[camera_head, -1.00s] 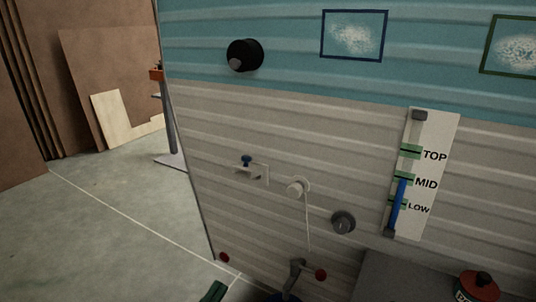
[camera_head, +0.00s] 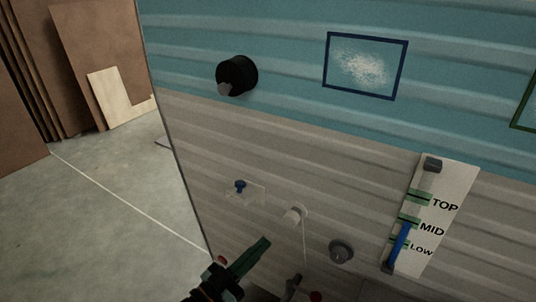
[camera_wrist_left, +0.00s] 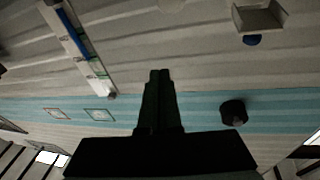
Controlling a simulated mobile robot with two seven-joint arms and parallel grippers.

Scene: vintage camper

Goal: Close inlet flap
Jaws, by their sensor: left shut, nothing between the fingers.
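The small pale inlet fitting (camera_head: 258,194) with a blue knob (camera_head: 240,186) sits on the camper's beige lower wall, near its left edge. It looks like the inlet flap, but it is too small in the head view to tell how far it stands open. In the left wrist view, which shows the wall upside down, a box-like pale fitting (camera_wrist_left: 262,18) juts out beside the blue knob (camera_wrist_left: 252,40). My left gripper (camera_head: 264,243) is shut and empty, below the fitting and apart from it. Its dark fingers also show in the left wrist view (camera_wrist_left: 160,76).
A black round fitting (camera_head: 237,75) juts from the teal wall above. A white pull-cord knob (camera_head: 295,214), a grey round knob (camera_head: 341,250) and a level gauge (camera_head: 431,212) are to the right. Open floor (camera_head: 110,220) lies left of the camper.

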